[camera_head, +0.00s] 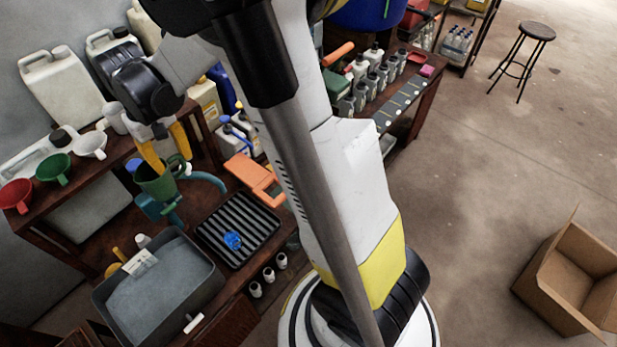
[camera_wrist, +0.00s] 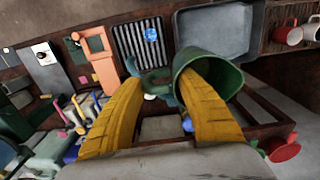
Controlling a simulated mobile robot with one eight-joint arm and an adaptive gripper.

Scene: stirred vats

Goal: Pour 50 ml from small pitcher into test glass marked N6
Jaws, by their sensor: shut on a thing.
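My gripper (camera_head: 166,150) has its yellow fingers closed on a dark green pitcher (camera_head: 155,184), held above the left bench. In the wrist view the pitcher (camera_wrist: 233,78) is tilted with its mouth towards the camera; one finger of my gripper (camera_wrist: 170,88) overlaps the mouth, and the handle lies between the fingers. Its contents cannot be made out. A small blue glass-like object (camera_head: 232,240) sits on the black ribbed tray (camera_head: 207,228), right of and below the pitcher; it also shows in the wrist view (camera_wrist: 151,34). No N6 mark is readable.
A teal fixture (camera_head: 158,208) lies just below the pitcher. A grey basin (camera_head: 103,300) stands at the front. An orange tool (camera_head: 255,178) lies beyond the ribbed tray. Red (camera_head: 17,195), green (camera_head: 54,168) and white (camera_head: 91,145) funnels stand left. A cardboard box (camera_head: 545,285) is on the floor.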

